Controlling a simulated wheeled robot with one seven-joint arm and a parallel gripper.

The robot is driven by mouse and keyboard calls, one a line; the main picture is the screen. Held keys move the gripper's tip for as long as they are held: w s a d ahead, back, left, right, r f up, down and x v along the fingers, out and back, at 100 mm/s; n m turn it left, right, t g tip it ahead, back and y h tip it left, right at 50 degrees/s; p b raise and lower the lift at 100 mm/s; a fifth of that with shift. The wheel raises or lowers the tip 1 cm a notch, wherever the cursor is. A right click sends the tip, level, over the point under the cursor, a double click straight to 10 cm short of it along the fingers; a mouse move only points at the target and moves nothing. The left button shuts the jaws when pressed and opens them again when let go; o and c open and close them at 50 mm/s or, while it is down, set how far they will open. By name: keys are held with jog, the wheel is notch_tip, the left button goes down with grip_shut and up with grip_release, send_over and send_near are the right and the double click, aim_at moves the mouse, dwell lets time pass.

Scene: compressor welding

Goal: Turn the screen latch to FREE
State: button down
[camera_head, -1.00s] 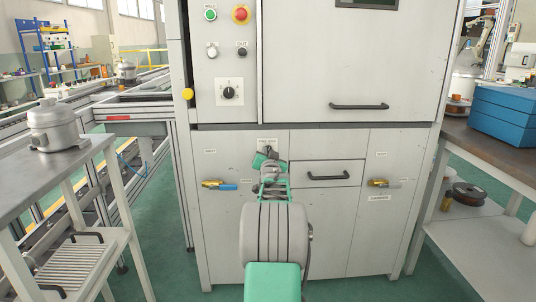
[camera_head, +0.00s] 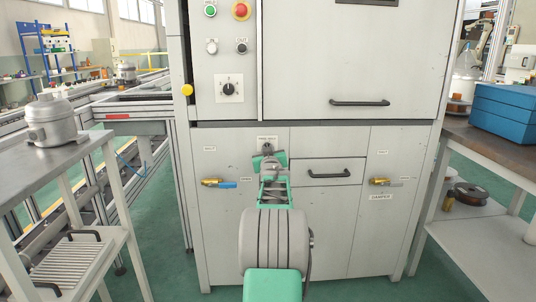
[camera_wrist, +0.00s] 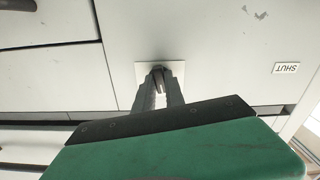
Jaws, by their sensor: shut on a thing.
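The screen latch is on a small pale plate (camera_wrist: 142,70) on the grey cabinet's lower front. In the wrist view my gripper (camera_wrist: 159,76) reaches this plate, with its fingers close together and shut on the small dark latch knob between their tips. The fingers cover most of the knob, so its pointing direction is hard to tell. In the head view my gripper (camera_head: 266,160) is just below the labelled plate (camera_head: 267,142), left of the drawer, and my wrist hides the knob.
A drawer with a dark handle (camera_head: 328,174) is just right of my gripper. A valve with a blue lever (camera_head: 222,184) is to the left and another valve (camera_head: 383,182) to the right. A dark rotary switch (camera_head: 229,89) is above. Side tables flank the cabinet.

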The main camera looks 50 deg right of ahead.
jog(key=shift+f+n+b, duration=0.1)
jog(key=shift+n+b, duration=0.2)
jog(key=shift+n, duration=0.8)
jog(key=c, duration=1.4)
grip_release()
jog(key=p+v, duration=0.1)
jog(key=v, duration=0.6)
jog(key=shift+s+a+p, duration=0.25)
jog(key=shift+s+p, duration=0.05)
